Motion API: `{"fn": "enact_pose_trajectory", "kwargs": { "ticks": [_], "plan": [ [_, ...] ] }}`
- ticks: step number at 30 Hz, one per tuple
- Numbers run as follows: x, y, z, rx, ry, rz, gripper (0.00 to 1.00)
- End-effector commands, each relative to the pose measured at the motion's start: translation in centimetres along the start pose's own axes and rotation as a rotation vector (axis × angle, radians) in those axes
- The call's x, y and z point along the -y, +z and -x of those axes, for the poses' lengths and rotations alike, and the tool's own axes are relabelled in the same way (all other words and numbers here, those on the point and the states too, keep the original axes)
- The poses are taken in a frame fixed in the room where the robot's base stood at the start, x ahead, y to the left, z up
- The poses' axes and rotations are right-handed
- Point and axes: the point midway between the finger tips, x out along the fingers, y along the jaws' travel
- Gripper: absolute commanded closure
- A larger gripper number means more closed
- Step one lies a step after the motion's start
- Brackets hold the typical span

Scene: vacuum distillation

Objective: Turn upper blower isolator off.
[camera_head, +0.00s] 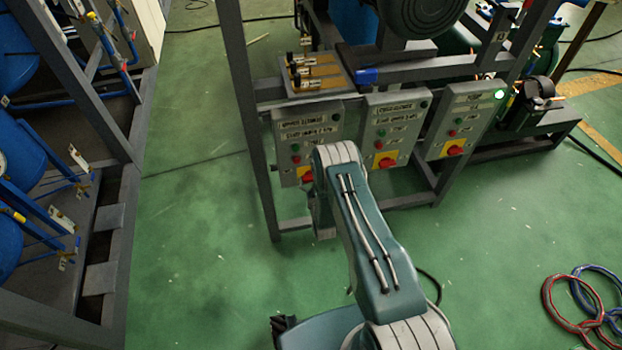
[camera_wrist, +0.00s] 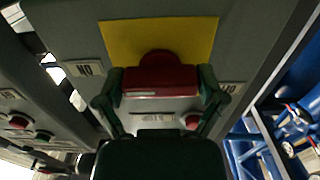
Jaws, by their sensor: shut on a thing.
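The isolator is a red rotary knob (camera_wrist: 158,82) on a yellow plate (camera_wrist: 200,38), on a grey control box. In the wrist view my gripper (camera_wrist: 160,86) has one finger at each end of the knob's horizontal bar and is shut on it. In the head view the arm reaches the leftmost control box (camera_head: 285,128), where only a bit of red knob (camera_head: 307,177) shows beside the arm; my gripper is hidden there. The box label is too small to read surely.
Two more boxes, the middle one (camera_head: 397,106) and the right one (camera_head: 470,92) with a lit green lamp (camera_head: 499,94), hang alongside, each with a red knob on yellow. A grey frame post (camera_head: 248,110) stands left. Red and blue hoses (camera_head: 600,310) lie on the green floor.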

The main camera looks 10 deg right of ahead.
Motion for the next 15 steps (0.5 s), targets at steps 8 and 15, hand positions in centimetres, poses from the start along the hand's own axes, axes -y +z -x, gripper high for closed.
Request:
{"fn": "enact_pose_trajectory", "kwargs": {
  "ticks": [8, 15],
  "plan": [
    [0.08, -0.08, -0.11, -0.002, -0.002, 0.111, 0.59],
    [0.10, -0.09, -0.13, -0.003, -0.003, 0.310, 0.59]
  ]
}}
